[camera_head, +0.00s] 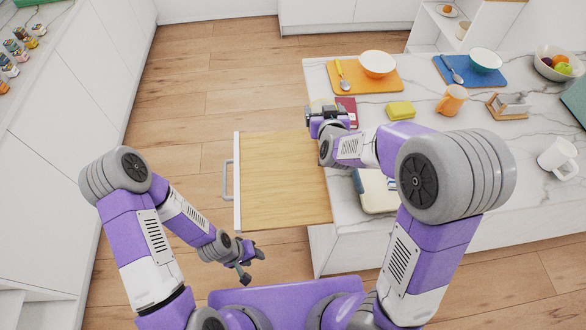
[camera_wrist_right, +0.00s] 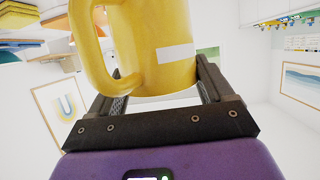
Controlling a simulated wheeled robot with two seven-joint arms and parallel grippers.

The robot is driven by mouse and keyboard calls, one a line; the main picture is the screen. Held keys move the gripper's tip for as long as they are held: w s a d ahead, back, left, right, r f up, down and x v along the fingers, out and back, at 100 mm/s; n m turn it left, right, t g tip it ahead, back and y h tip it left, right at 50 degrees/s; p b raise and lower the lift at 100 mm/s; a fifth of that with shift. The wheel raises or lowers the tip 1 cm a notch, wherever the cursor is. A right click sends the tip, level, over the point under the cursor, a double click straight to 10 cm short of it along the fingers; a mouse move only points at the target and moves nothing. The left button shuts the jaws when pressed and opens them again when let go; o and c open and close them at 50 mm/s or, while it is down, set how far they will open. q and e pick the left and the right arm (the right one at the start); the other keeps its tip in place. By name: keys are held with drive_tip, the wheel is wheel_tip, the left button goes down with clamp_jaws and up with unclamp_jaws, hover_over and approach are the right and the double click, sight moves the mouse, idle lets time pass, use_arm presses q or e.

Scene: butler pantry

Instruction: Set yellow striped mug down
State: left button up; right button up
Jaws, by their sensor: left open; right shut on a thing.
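The yellow striped mug (camera_wrist_right: 150,48) fills the top of the right wrist view, with its handle on the left and a white stripe on its side. My right gripper (camera_head: 328,114) is shut on it, with fingers on either side of the body. In the head view the gripper is over the left edge of the marble counter (camera_head: 420,165), and only a pale bit behind it may be the mug. Whether the mug touches the counter cannot be told. My left gripper (camera_head: 246,264) is open and empty, low at the front, apart from everything.
A pulled-out wooden board (camera_head: 280,185) adjoins the counter's left side.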

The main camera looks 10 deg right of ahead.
drive_tip(key=s+a+f+m+g+h+b, duration=0.1)
drive_tip(key=s+a+f+m+h, duration=0.15)
drive_tip(key=a, duration=0.55)
drive_tip(key=s+a+f+m+h+b, duration=0.1)
drive_tip(key=s+a+h+b, duration=0.1)
drive_tip(key=s+a, duration=0.35)
drive_tip(key=shift+m, duration=0.25)
drive_tip(key=shift+w+a+f+b, duration=0.15)
drive_tip(key=shift+a+f+b, duration=0.35)
drive_tip(key=shift+f, duration=1.25)
drive_tip(key=shift+w+a+f+b, duration=0.25)
drive_tip(key=shift+f+b, duration=0.4)
drive_tip(key=shift+f, duration=1.15)
drive_tip(key=shift+w+a+f+b, duration=0.1)
drive_tip(key=shift+a+f+b, duration=0.4)
drive_tip(key=shift+f, duration=1.25)
drive_tip(key=shift+r, duration=0.1)
drive_tip(key=o, duration=1.6)
drive_tip(key=shift+f, duration=0.25)
drive_tip(key=shift+o, duration=0.3)
